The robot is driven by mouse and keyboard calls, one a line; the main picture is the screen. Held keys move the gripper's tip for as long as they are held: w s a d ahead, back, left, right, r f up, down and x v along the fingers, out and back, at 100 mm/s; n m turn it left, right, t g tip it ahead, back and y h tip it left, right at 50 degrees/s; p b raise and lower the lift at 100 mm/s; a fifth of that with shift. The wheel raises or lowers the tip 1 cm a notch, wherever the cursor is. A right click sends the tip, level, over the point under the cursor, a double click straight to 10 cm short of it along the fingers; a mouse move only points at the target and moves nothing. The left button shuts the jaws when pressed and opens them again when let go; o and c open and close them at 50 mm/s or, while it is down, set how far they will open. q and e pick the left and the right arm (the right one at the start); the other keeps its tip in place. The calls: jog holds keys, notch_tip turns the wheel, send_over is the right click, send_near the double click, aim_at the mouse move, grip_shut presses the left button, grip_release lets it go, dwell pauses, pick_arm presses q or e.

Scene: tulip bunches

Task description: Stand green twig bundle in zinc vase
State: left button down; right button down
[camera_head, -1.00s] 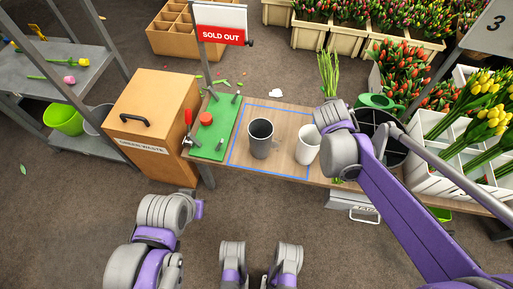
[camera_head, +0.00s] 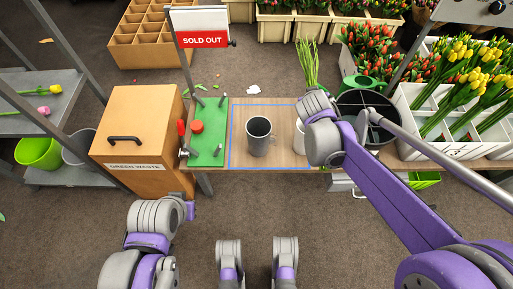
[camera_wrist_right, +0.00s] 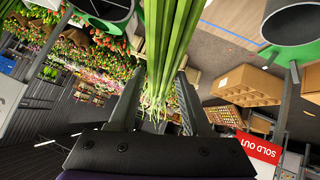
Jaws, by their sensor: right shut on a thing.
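The green twig bundle (camera_head: 308,64) stands roughly upright, its upper stems showing above my right wrist in the head view. In the right wrist view, my right gripper (camera_wrist_right: 158,108) is shut on the bundle (camera_wrist_right: 172,60), with stems between its fingers. The head view hides the gripper and the bundle's lower part behind my wrist.
A white pot (camera_head: 299,137) stands right of the vase, partly covered by my wrist. A green board (camera_head: 209,150) with a red knob and posts lies left. The sold-out sign (camera_head: 201,40) rises behind it. A green watering can (camera_head: 362,83) and dark bucket (camera_head: 377,103) are right.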

aim_at(304, 77)
jog(key=w, duration=0.2)
jog(key=w+a+r+t, duration=0.1)
jog(key=w, duration=0.1)
jog(key=w+a+t+y, duration=0.1)
jog(key=w, duration=0.1)
jog(key=shift+a+r+n+p, duration=0.2)
jog(key=shift+r+n+p, duration=0.2)
jog(key=shift+w+a+r+n+t+y+p, duration=0.65)
jog(key=shift+w+a+r+n+t+y, duration=0.55)
jog(key=shift+w+a+r+t+y, duration=1.1)
jog(key=s+a+n+y+p, duration=0.2)
jog(key=s+a+n+y, duration=0.65)
jog(key=y, duration=0.85)
notch_tip(304, 77, down, 18)
jog(key=s+m+g+b, duration=0.1)
jog(key=s+m+b, duration=0.1)
jog(key=shift+s+d+r+y, duration=0.2)
jog(key=shift+d+r+y, duration=0.05)
jog(key=shift+d+y, duration=0.2)
jog(key=shift+m, duration=0.25)
